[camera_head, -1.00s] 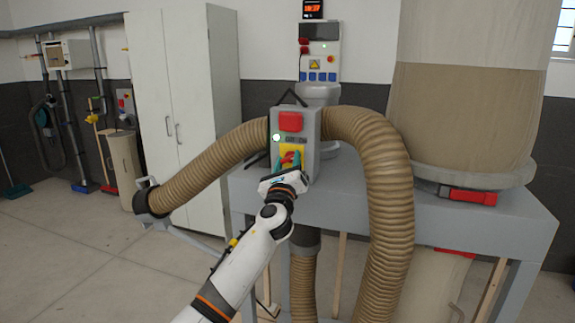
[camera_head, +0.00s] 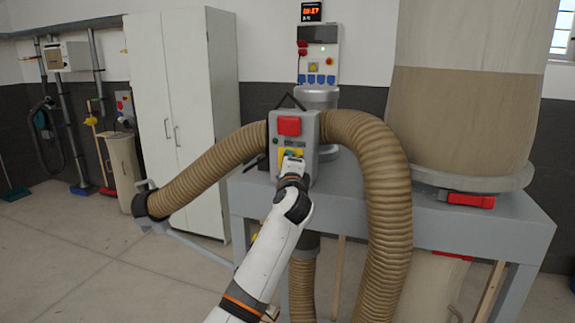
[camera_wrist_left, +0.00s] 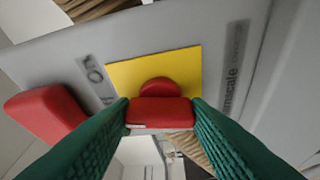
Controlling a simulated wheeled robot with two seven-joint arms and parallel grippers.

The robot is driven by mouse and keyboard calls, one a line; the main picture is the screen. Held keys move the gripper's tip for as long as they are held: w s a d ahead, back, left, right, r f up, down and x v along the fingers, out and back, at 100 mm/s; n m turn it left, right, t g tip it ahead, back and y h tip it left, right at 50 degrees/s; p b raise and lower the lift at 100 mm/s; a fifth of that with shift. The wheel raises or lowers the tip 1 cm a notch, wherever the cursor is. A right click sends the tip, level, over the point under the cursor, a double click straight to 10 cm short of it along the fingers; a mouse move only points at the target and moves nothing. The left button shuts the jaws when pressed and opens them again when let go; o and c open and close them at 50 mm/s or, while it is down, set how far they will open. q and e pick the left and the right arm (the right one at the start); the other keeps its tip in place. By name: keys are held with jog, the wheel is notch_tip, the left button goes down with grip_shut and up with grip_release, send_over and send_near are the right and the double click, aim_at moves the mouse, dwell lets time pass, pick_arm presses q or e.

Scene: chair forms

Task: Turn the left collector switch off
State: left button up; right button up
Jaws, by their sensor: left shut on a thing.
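The grey collector switch box (camera_head: 308,128) stands on the metal bench, with a red button cover (camera_head: 289,126) above a yellow plate (camera_head: 284,154). In the left wrist view a red rotary knob (camera_wrist_left: 160,112) sits on the yellow plate (camera_wrist_left: 124,76). My left gripper (camera_wrist_left: 160,115) has its green fingers on both sides of the knob and is shut on it. In the head view my left gripper (camera_head: 291,162) covers the knob. The small indicator lamp (camera_head: 275,141) on the box looks dark. My right gripper is not in view.
Ribbed brown hoses (camera_head: 395,185) run from both sides of the box. A large collector bag (camera_head: 455,110) stands on the bench (camera_head: 475,235) to the right. A white cabinet (camera_head: 180,110) stands behind on the left. Open floor lies at the front left.

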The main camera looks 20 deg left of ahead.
pick_arm(q)
jog(key=shift+n+g+p, duration=0.3)
jog(key=shift+n, duration=0.8)
jog(key=o, duration=1)
jog(key=b+v, duration=0.4)
jog(key=v, duration=0.8)
jog(key=shift+r, duration=0.15)
